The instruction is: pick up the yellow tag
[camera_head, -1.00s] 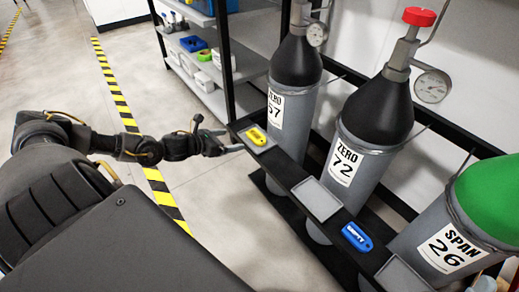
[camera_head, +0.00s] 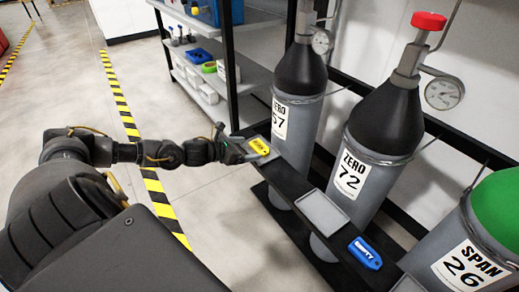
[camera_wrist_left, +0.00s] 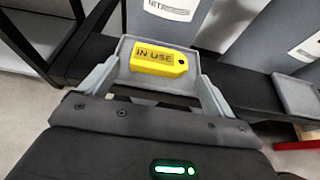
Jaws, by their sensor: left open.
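The yellow tag (camera_head: 259,146) lies in a small grey tray (camera_head: 268,157) on the black rack shelf, in front of the ZERO 57 cylinder. In the left wrist view the yellow tag (camera_wrist_left: 158,63) reads "IN USE" and lies in its grey tray (camera_wrist_left: 124,52). My left gripper (camera_head: 250,152) is at this tray. In the left wrist view its two grey fingers (camera_wrist_left: 152,82) are spread wide, to the left and right of the tag's near side, with nothing between them held. My right gripper is not in view.
Gas cylinders stand behind the shelf: ZERO 57 (camera_head: 297,130), ZERO 72 (camera_head: 362,165) and green-topped SPAN 26 (camera_head: 480,245). An empty grey tray (camera_head: 322,211) and a blue "EMPTY" tag (camera_head: 365,253) sit farther right. A storage shelf (camera_head: 213,80) stands behind. Floor at left is clear.

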